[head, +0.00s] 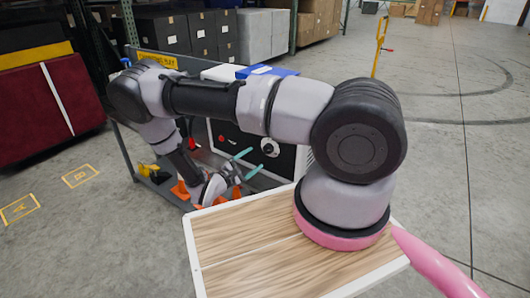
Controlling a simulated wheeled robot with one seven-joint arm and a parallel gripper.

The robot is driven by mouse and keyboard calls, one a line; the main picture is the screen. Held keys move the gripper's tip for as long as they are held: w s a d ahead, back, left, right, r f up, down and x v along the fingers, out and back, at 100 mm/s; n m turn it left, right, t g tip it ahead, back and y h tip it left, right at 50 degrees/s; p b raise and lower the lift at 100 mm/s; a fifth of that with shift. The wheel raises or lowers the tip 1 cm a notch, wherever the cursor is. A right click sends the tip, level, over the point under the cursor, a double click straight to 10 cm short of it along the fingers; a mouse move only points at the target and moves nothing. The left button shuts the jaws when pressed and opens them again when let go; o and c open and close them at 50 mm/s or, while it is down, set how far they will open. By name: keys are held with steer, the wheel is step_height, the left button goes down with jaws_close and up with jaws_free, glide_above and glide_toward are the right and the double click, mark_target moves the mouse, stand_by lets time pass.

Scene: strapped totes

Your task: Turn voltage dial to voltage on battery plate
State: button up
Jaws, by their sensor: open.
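A white and grey round dial (270,147) sits on the dark front panel (288,160) of a charger-like unit, beyond my arm. My gripper (256,160) has two teal fingers spread apart and pointing toward the panel. It is open and empty, just left of and slightly below the dial in the picture. I cannot tell whether a finger touches the panel. A small red knob or button (221,138) is at the panel's left. The dial's markings are too small to read. I cannot make out a battery plate; my arm hides part of the unit.
The unit stands on a grey cart with a yellow sign (158,61) and a blue item (266,71) on top. Orange and yellow items (150,172) lie on its lower shelf. Red totes (50,105) stand at left. The floor at right is open.

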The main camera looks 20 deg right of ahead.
mark_target(266, 150)
steer(key=x, duration=0.7)
steer(key=shift+w+d, duration=0.15)
steer(key=shift+d, duration=0.15)
jaws_close()
steer(key=shift+n, duration=0.4)
steer(key=n, duration=0.5)
steer(key=shift+n+t, duration=0.3)
steer(key=shift+n, duration=0.1)
steer(key=n, duration=0.5)
steer(key=shift+n+t, duration=0.4)
